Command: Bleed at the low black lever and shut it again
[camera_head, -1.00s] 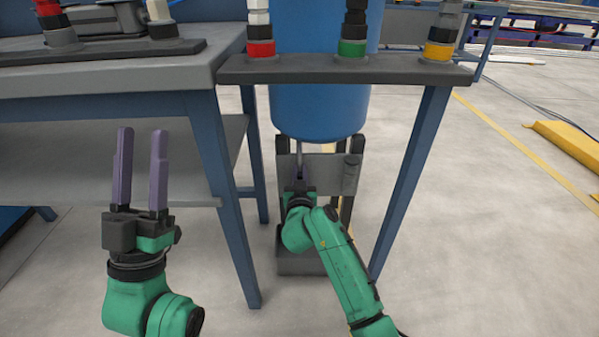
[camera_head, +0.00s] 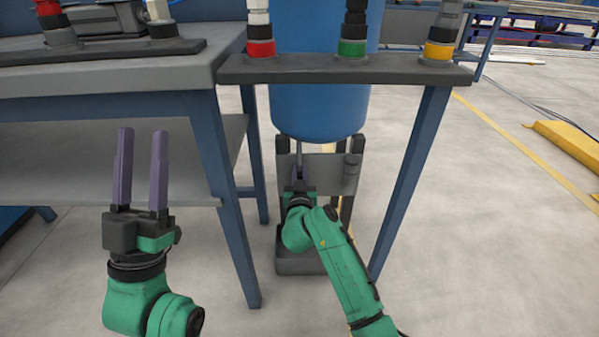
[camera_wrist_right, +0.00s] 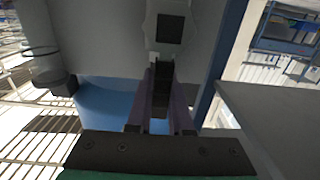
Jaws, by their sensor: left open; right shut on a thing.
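My right gripper (camera_head: 299,172) is low under the blue tank (camera_head: 320,108), in front of a grey plate (camera_head: 325,172). In the right wrist view the purple fingers of this gripper (camera_wrist_right: 161,95) are shut on the black lever (camera_wrist_right: 160,82), which runs from a pale fitting (camera_wrist_right: 170,28) down between them. The head view barely shows the lever, as my gripper covers it. My left gripper (camera_head: 141,140) is open and empty, fingers up, in front of the bench at the left.
A narrow grey shelf (camera_head: 400,72) with red, green and yellow collared fittings spans above, on a blue leg (camera_head: 412,180). The bench's blue leg (camera_head: 225,190) stands between my arms. A grey tray (camera_head: 297,264) lies below the tank.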

